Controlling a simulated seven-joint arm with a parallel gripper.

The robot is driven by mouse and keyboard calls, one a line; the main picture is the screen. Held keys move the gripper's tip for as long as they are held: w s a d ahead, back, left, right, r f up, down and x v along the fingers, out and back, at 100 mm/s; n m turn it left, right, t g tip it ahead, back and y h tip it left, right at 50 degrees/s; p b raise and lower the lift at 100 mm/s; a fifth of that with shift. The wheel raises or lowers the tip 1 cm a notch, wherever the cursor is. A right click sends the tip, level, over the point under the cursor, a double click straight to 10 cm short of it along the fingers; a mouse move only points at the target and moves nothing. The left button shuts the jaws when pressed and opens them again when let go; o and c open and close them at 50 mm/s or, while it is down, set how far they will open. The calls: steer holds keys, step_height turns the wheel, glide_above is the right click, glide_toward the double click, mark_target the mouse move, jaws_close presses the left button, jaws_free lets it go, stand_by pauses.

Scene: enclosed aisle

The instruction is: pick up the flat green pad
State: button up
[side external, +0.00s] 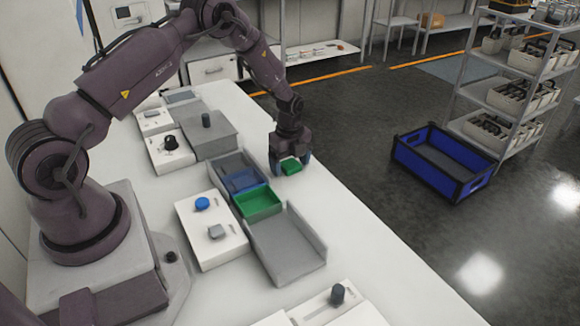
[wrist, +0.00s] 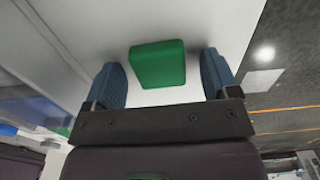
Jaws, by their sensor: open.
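The flat green pad (side external: 291,168) is on the white table near its right edge, in the side external view. In the wrist view the green pad (wrist: 158,62) shows as a rounded square between and just beyond my two blue fingers. My gripper (side external: 290,161) is low over the pad, pointing down. In the wrist view my gripper (wrist: 162,76) is open, with a visible gap between the pad and each finger. I cannot tell the exact height of the fingertips above the table.
A green tray (side external: 258,204), a blue-grey tray (side external: 229,162) and a large grey tray (side external: 286,247) stand left of and in front of the pad. White boxes with knobs (side external: 208,244) sit beside them. A blue crate (side external: 440,183) is on the floor.

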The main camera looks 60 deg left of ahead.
steer(key=shift+c, duration=0.5)
steer(key=c, duration=0.9)
